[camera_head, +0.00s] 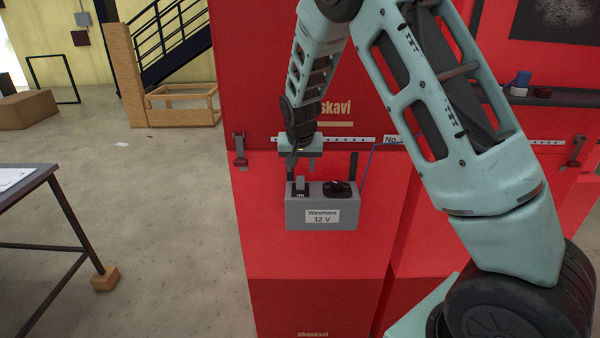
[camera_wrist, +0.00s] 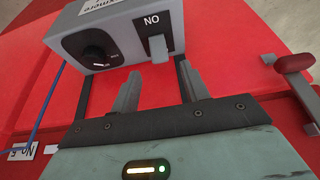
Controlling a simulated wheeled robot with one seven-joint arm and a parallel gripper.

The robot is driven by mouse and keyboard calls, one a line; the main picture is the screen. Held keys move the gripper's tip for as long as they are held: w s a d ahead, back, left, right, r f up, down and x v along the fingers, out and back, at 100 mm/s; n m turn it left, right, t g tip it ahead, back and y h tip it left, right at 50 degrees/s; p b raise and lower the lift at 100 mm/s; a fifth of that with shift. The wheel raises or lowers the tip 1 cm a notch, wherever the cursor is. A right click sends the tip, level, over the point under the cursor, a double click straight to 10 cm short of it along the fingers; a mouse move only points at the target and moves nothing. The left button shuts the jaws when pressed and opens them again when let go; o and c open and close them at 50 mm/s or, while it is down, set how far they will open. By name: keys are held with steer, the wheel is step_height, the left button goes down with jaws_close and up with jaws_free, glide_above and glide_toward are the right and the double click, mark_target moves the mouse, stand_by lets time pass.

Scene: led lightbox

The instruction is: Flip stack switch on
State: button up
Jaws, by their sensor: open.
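A grey box (camera_head: 322,215) labelled "Wexmere 12 V" stands on a red surface. Its top carries a grey switch lever (camera_head: 300,183) on a dark plate at the left and a black knob (camera_head: 341,188) at the right. In the wrist view the box (camera_wrist: 135,18) appears upside down, with the switch lever (camera_wrist: 158,48) beside a label and the knob (camera_wrist: 96,54) to its left. My gripper (camera_head: 302,167) is just behind the box, near the lever. In the wrist view my gripper (camera_wrist: 160,70) is open, its fingertips either side of the lever's line, with nothing visibly held.
A red panel (camera_head: 265,65) rises behind the box. A latch (camera_head: 239,151) sits at the left, and a latch handle also shows in the wrist view (camera_wrist: 294,63). A blue cable (camera_head: 367,165) runs by the box. A dark table (camera_head: 40,180) stands left.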

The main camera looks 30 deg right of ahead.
mark_target(300, 176)
steer(key=shift+p+x, duration=0.8)
steer(key=shift+x, duration=2.2)
steer(key=c, duration=1)
